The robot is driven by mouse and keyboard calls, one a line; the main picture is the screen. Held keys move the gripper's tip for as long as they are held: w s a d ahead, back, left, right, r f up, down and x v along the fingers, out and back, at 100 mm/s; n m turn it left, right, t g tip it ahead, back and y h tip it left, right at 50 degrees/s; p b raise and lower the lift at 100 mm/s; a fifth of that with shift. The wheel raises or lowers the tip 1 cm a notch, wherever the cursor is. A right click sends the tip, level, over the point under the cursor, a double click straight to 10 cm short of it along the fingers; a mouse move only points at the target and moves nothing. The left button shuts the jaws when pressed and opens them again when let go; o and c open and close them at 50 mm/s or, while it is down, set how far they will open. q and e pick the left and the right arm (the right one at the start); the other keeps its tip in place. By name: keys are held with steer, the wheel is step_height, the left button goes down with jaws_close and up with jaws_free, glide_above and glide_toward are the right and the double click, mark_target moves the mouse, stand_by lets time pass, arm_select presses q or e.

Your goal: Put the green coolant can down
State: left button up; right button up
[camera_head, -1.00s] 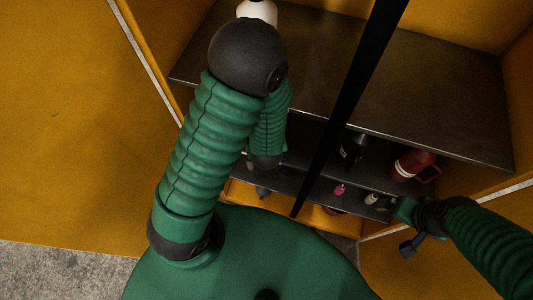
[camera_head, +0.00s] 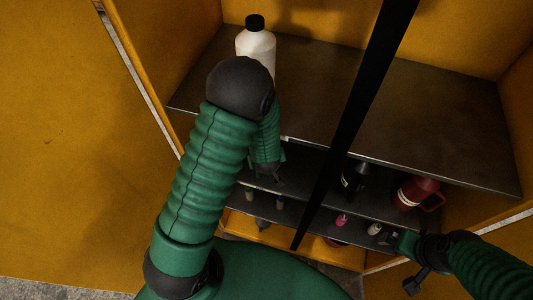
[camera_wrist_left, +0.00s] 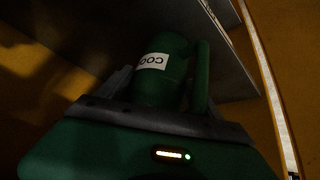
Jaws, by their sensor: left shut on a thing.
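The green coolant can (camera_wrist_left: 163,82), with a white label, shows upside down in the left wrist view between my left gripper's fingers. My left gripper (camera_wrist_left: 160,100) is shut on it. In the head view my left gripper (camera_head: 267,172) is at the front edge of the cabinet shelves, below the top shelf, and I cannot make out the can there. My right gripper (camera_head: 402,246) is low on the right near the lower shelf; its jaws are too small and dark to read.
A white bottle with a black cap (camera_head: 256,52) stands on the top shelf (camera_head: 430,110), whose right side is clear. Lower down are a black bottle (camera_head: 354,177), a red jug (camera_head: 419,193), a pink bottle (camera_head: 342,219) and a small white bottle (camera_head: 374,229). A black bar (camera_head: 345,120) crosses the view.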

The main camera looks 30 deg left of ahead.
arm_select(q)
steer(key=shift+w, duration=0.1)
steer(key=o, duration=2.1)
steer(key=shift+d, duration=0.1)
steer(key=shift+r, duration=0.15)
